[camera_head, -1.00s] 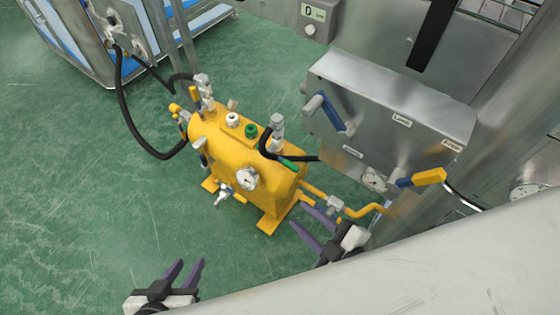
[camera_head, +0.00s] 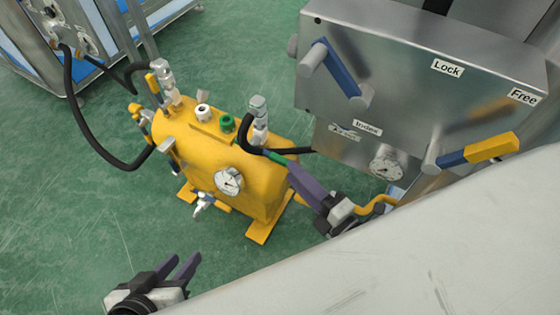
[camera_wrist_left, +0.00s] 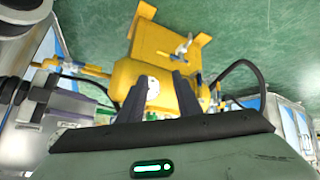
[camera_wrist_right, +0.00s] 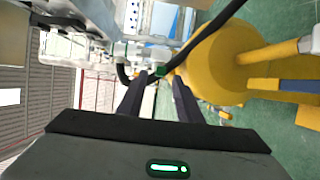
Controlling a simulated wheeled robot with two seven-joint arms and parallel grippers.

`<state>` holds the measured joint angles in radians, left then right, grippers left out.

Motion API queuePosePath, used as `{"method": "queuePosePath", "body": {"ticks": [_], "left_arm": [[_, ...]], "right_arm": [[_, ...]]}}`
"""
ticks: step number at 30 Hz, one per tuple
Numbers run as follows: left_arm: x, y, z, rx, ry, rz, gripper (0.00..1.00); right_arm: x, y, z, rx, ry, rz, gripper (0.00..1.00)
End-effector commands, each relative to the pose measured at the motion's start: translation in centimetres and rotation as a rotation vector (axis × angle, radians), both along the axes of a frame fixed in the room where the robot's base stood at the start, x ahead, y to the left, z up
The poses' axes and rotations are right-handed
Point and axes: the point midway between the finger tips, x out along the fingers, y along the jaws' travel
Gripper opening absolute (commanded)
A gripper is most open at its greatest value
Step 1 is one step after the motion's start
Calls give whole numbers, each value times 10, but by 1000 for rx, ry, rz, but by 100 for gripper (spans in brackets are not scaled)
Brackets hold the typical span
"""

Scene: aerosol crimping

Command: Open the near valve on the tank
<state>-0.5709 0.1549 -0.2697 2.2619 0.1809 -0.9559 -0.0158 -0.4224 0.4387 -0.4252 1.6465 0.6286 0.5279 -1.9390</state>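The yellow tank (camera_head: 215,165) stands on the floor at the centre of the head view. At its right end is a metal valve fitting (camera_head: 258,112) with a black hose and a green part (camera_head: 276,159). My right gripper (camera_head: 297,172) is at that green part, its purple fingers overlapping it in the head view. In the right wrist view the fingers (camera_wrist_right: 157,90) are apart, with green and black parts just beyond them; contact cannot be told. My left gripper (camera_head: 178,266) is open and empty, low left of the tank; the tank also shows in the left wrist view (camera_wrist_left: 140,75).
A steel panel box (camera_head: 410,85) with a blue lever (camera_head: 337,70) and a blue-yellow lever (camera_head: 480,152) stands right of the tank. A second valve fitting (camera_head: 165,80) and hose are at the tank's far end. A pale surface (camera_head: 440,240) fills the lower right.

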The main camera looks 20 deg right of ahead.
Motion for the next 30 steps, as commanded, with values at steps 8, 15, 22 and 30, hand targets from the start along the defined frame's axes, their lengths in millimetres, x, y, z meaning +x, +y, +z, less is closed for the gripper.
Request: {"method": "queuePosePath", "body": {"ticks": [8, 15, 22, 30], "left_arm": [[1, -7, -6, -2, 17, -38, 31], [3, -10, -1, -22, 3, -36, 31], [3, -11, 0, -24, 1, -35, 31], [3, -10, -1, -23, 1, -35, 31]], "right_arm": [[48, 13, -2, 1, -2, 0, 32], [62, 18, -1, 1, 1, 0, 32], [62, 18, 0, 0, 2, 0, 32], [62, 17, -1, 0, 2, 0, 0]]}}
